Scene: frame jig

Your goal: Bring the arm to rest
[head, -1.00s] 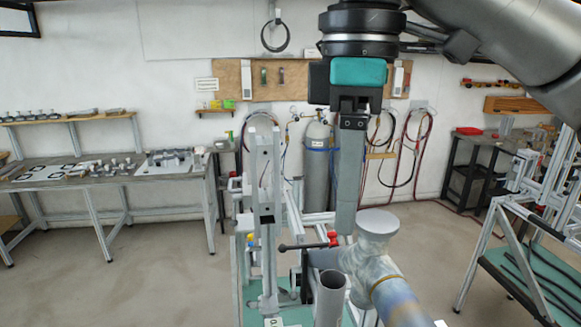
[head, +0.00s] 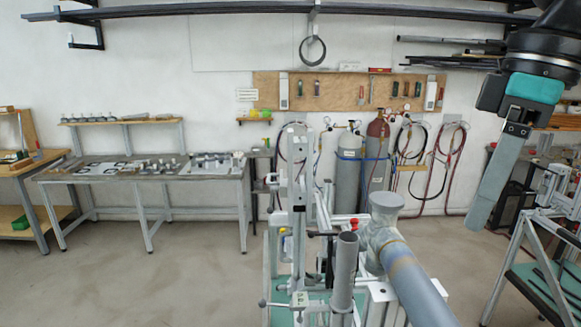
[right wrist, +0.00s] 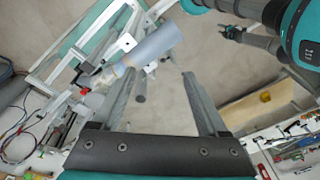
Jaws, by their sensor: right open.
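My right gripper (head: 487,205) hangs in the air at the right of the head view, fingers pointing down and slightly left. In the right wrist view (right wrist: 158,82) its two fingers stand wide apart with nothing between them. It is clear of the frame jig (head: 298,200), which stands left of it in the head view. A grey pipe assembly (head: 415,285) with a round flanged top sits at the jig's right side. A dark arm end, seemingly my left gripper (right wrist: 231,33), shows small in the right wrist view; its jaws are too small to read.
A metal rack (head: 540,262) stands at the far right, below the right gripper. Gas cylinders (head: 349,170) stand by the back wall behind the jig. A long workbench (head: 150,172) with parts is at the left. The floor (head: 180,280) between bench and jig is clear.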

